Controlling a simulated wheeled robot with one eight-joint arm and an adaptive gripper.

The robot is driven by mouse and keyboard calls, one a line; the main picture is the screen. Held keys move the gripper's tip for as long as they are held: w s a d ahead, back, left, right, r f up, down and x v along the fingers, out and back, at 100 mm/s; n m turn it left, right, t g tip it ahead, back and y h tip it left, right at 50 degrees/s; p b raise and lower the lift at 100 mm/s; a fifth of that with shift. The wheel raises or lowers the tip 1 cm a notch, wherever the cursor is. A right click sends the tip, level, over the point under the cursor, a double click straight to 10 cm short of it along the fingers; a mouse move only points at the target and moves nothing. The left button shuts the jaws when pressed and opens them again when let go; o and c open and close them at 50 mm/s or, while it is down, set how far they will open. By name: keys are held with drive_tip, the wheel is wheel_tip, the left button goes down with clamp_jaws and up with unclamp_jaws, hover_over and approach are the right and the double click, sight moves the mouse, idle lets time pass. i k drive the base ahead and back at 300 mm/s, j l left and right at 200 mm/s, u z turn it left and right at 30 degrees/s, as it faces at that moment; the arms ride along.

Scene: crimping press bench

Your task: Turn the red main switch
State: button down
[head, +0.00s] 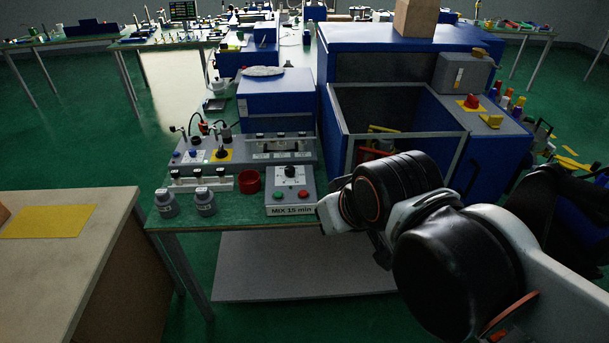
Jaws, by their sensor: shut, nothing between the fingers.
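A red knob (471,101) stands on a yellow plate on the blue machine's (482,150) right-hand top ledge. It looks most like the red main switch, but it is small and its turn position cannot be told. My arm rises from the lower right and bends in front of the machine, below and to the left of this knob. The arm's links hide the lower part of the machine. I cannot make out my gripper's fingers in the head view. Nothing of my arm visibly touches the red knob.
A yellow part (492,121) sits just beside the knob, with a grey box (460,73) behind it. The machine has an open-topped bay (365,103). A grey control box (291,190) with red and green buttons stands left of my arm. Green floor is clear at far left.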

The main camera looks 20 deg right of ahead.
sight(472, 102)
drive_tip(key=z, duration=1.55)
drive_tip(key=i+l+z, duration=0.1)
drive_tip(key=i, duration=0.45)
drive_tip(key=i+l+z, duration=0.1)
drive_tip(key=i+l, duration=0.2)
drive_tip(key=i, duration=0.25)
